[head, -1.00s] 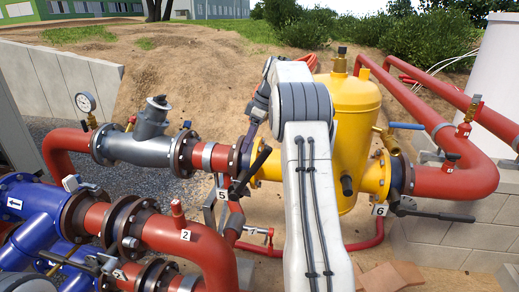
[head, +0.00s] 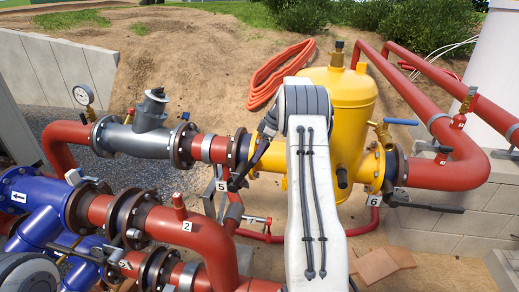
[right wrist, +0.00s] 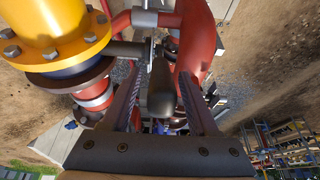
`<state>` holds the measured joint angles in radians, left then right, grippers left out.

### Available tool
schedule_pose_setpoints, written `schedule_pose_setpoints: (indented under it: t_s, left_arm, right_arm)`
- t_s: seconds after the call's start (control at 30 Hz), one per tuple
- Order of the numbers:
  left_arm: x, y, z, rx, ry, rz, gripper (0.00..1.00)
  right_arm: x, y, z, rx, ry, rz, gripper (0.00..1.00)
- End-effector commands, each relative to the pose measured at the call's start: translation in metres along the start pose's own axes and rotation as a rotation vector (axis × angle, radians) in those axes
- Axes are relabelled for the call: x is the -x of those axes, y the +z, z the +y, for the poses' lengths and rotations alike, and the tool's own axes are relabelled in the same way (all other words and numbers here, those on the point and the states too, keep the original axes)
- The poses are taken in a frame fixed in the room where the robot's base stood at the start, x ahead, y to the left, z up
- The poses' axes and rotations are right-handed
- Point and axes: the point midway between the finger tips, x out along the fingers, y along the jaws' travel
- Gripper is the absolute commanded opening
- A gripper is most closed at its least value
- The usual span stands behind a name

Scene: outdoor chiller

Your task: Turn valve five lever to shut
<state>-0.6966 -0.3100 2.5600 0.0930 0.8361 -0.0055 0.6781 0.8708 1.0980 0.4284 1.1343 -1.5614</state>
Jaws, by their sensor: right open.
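The fingers look apart from the handle; contact is unclear. My left gripper is not in view.
A yellow tank (head: 345,100) stands right of the lever. Valve six's black lever (head: 432,207) points right. Red pipe 2 (head: 187,226) and blue pipework (head: 40,195) fill the lower left. An orange hose (head: 270,75) lies on the dirt behind.

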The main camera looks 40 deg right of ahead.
Motion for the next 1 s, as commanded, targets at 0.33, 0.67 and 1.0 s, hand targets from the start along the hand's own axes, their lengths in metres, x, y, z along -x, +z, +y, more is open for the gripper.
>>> schedule_pose_setpoints:
  t_s: [0.33,0.67,1.0]
  left_arm:
    - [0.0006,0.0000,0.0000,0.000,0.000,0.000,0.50]
    - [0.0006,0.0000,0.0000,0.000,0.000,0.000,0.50]
    - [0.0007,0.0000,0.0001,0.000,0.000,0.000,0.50]
  right_arm:
    - [-0.0027,0.0005,0.0002,0.000,0.001,0.000,0.41]
    - [-0.0019,0.0009,0.0006,-0.001,0.002,0.000,0.00]
    - [-0.0011,0.0010,0.0009,-0.001,0.003,0.000,0.00]
